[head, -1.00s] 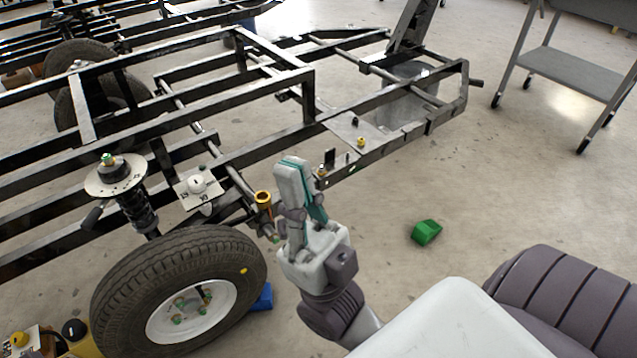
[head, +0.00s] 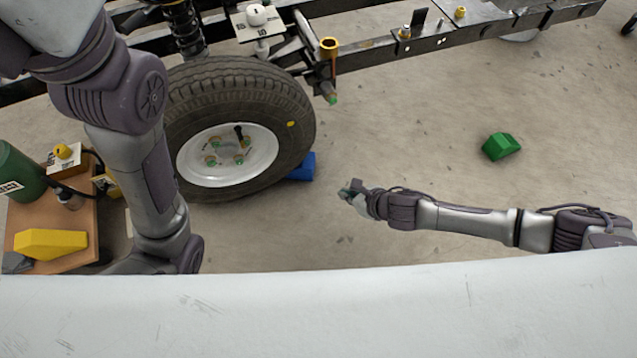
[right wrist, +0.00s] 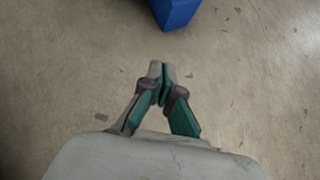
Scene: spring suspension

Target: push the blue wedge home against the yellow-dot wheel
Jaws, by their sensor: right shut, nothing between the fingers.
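The blue wedge (head: 303,167) lies on the floor at the lower right side of the tyre; part of it is hidden behind the tyre. The wheel (head: 240,130) has a black tyre, a white rim and a yellow dot (head: 291,124) on its sidewall. I cannot tell whether wedge and tyre touch. My right gripper (head: 347,191) is low over the floor, to the right of the wedge and apart from it. In the right wrist view its fingers (right wrist: 161,72) are shut and empty, with the blue wedge (right wrist: 176,10) ahead at the top edge. My left arm crosses the head view; its gripper is out of sight.
A green wedge (head: 501,146) lies on the floor to the right. A black frame (head: 470,33) runs across the top. A low wooden stand (head: 84,215) at left holds a yellow wedge (head: 52,243) and a green cylinder. The floor around my right gripper is clear.

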